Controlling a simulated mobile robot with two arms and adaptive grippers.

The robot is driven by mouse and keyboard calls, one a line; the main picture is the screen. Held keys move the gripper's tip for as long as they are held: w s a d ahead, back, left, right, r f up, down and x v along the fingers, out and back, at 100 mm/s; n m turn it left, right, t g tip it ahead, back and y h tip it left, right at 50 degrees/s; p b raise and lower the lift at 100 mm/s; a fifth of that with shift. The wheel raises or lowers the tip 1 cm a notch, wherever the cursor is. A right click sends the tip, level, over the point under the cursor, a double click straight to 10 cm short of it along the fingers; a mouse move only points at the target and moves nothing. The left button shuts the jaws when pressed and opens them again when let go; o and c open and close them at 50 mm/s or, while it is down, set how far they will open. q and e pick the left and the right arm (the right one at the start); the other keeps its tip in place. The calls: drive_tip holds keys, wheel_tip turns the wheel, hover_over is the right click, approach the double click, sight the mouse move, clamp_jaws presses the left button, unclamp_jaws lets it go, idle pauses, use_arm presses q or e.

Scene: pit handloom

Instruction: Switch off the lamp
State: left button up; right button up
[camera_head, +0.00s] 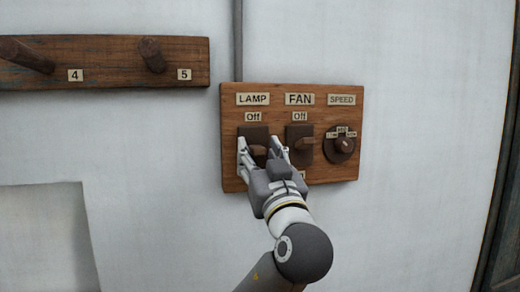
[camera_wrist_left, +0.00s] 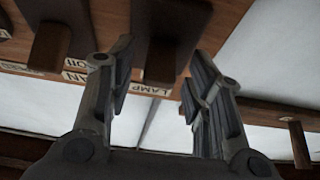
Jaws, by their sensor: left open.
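The lamp switch (camera_head: 254,132) is a dark plate with a brown lever (camera_head: 258,151), under the labels LAMP and Off on a wooden board (camera_head: 230,172). My left gripper (camera_head: 257,142) is open, its fingers on either side of this lever. In the left wrist view, the lever (camera_wrist_left: 160,62) stands between the two open fingers (camera_wrist_left: 160,68); contact cannot be told. The gripper hides the lower part of the switch. I cannot tell for sure whether the lever is up or down. My right gripper is not in view.
The fan switch (camera_head: 305,144) stands close to the right of my gripper, with the round speed knob (camera_head: 343,147) beyond it. A peg rail (camera_head: 110,60) is at upper left. The wall (camera_head: 430,120) right of the board is bare.

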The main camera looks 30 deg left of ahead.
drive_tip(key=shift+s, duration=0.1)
use_arm(q)
drive_tip(key=c, duration=1)
drive_tip(key=shift+r+g+h+p, duration=0.5)
drive_tip(key=shift+r+h+p, duration=0.1)
drive_tip(key=shift+p, duration=0.35)
drive_tip(key=r+g+h+p, duration=0.1)
drive_tip(key=p, duration=0.1)
drive_tip(key=shift+w+h+p, duration=0.1)
drive_tip(key=shift+h+p, duration=0.2)
drive_tip(key=shift+g+h+p, duration=0.4)
drive_tip(key=shift+g+p, duration=0.1)
drive_tip(key=shift+p, duration=0.1)
drive_tip(key=shift+f, duration=0.1)
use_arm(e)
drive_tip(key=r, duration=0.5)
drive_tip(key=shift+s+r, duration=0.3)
use_arm(q)
drive_tip(key=shift+a, duration=0.1)
drive_tip(key=o, duration=1)
